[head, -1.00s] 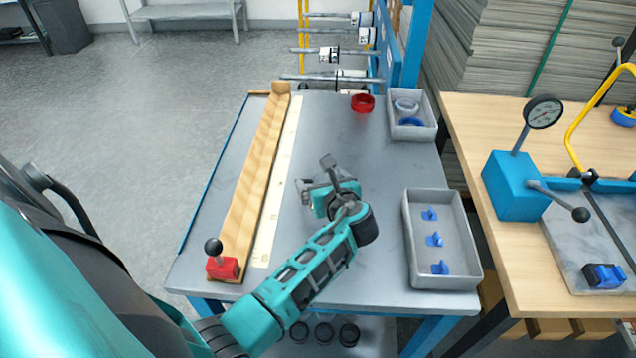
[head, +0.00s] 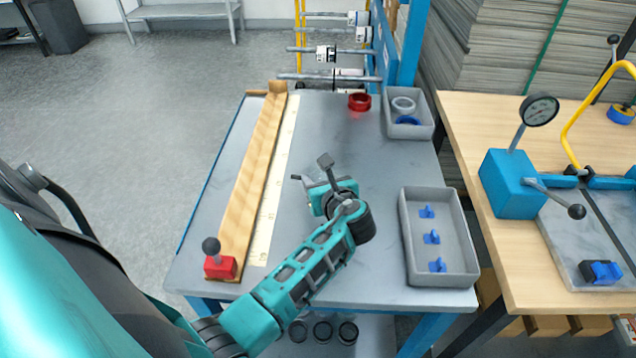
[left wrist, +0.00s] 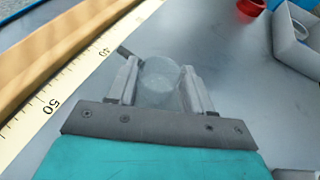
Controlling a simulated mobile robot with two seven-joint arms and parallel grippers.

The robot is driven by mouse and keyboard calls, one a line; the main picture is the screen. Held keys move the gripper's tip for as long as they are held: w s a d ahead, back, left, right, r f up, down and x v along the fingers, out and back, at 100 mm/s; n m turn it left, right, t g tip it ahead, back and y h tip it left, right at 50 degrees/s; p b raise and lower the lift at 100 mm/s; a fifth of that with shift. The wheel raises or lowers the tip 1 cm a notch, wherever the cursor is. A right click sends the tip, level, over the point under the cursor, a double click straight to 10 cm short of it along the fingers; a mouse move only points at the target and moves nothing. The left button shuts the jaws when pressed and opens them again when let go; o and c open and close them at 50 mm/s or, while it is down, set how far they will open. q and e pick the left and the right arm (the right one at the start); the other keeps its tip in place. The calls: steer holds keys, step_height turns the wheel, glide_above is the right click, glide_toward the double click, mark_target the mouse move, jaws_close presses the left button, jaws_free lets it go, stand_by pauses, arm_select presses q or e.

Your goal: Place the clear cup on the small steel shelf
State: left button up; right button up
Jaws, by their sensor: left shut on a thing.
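The clear cup (left wrist: 160,84) shows in the left wrist view as a see-through cylinder between the two grey fingers of my left gripper (left wrist: 160,78). The fingers are shut on it, one on each side, above the grey tabletop. In the head view my left gripper (head: 313,174) is over the middle of the grey table; its own wrist hides most of the fingers, and I cannot make out the cup there. A low grey metal shelf (head: 185,10) stands on the floor at the far back left; I cannot tell whether it is the small steel shelf. My right gripper is out of view.
A wooden strip (head: 253,170) and a ruler (head: 278,175) run along the table (head: 350,270). A red ring (head: 359,102) and a grey bin with rings (head: 424,131) are at its back. A tray with blue clips (head: 468,245) is at right. Rods (head: 330,78) stand beyond.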

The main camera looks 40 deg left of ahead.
arm_select(q)
steer(key=shift+r, duration=0.15)
steer(key=shift+r, duration=0.3)
steer(key=shift+r+m+t+p, duration=0.6)
steer(key=shift+r+m+t, duration=0.1)
steer(key=shift+r, duration=9.35)
steer(key=s+d+f+m+t+h, duration=0.4)
steer(key=s+d+m+h, duration=0.3)
steer(key=d, duration=0.5)
steer(key=f+m+h, duration=0.1)
steer(key=m+h, duration=0.1)
steer(key=h, duration=0.1)
steer(key=shift+s+d+h, duration=0.35)
steer(key=shift+d+h, duration=0.05)
